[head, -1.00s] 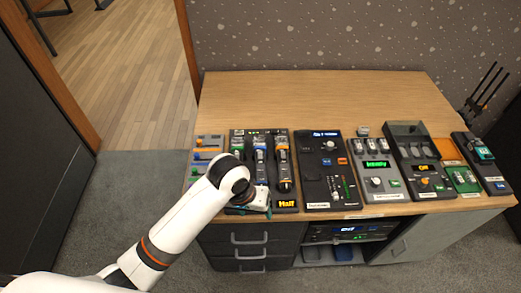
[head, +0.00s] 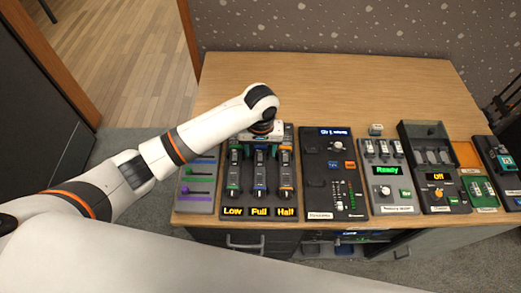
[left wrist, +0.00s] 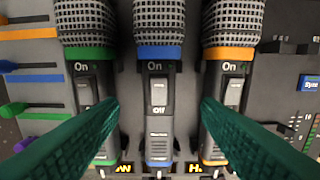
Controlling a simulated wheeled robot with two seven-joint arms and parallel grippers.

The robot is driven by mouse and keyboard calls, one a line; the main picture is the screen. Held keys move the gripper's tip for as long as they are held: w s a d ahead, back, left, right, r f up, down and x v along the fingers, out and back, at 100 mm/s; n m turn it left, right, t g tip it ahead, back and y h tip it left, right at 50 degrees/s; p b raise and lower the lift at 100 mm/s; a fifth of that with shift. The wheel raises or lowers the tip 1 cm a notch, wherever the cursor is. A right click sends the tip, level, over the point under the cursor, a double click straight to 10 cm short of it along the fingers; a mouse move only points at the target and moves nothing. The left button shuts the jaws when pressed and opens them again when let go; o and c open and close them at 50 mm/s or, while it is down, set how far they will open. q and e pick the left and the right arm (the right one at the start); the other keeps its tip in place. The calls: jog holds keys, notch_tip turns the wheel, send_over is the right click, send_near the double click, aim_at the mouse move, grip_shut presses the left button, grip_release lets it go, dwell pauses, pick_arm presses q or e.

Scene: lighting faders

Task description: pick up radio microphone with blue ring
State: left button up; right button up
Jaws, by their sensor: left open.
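Three radio microphones lie side by side in a black holder (head: 245,198). The one with the blue ring (head: 260,174) is in the middle; it also shows in the left wrist view (left wrist: 159,100), with a grey mesh head, an "On" mark and a switch. The green-ringed microphone (head: 233,175) is on its left and the orange-ringed one (head: 286,175) on its right. My left gripper (head: 262,133) is over the far end of the holder. In the left wrist view its open teal fingers (left wrist: 159,106) appear on either side of the blue-ringed microphone, with nothing between them held. My right gripper is out of view.
A panel of coloured faders (head: 198,180) is to the left. A black mixer panel (head: 333,180) is to the right, then a unit reading "Ready" (head: 391,190) and one reading "Off" (head: 436,190). The table's back part (head: 350,90) is clear.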

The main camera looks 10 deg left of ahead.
aim_at(260, 158)
pick_arm(q)
notch_tip(260, 158, down, 4)
jog(key=shift+w+a+r+p, duration=0.1)
jog(key=shift+r+p, duration=0.1)
jog(key=shift+p, duration=0.15)
notch_tip(260, 158, down, 2)
jog(key=shift+f, duration=0.5)
jog(key=shift+c, duration=0.6)
jog(key=shift+r, duration=0.1)
grip_shut()
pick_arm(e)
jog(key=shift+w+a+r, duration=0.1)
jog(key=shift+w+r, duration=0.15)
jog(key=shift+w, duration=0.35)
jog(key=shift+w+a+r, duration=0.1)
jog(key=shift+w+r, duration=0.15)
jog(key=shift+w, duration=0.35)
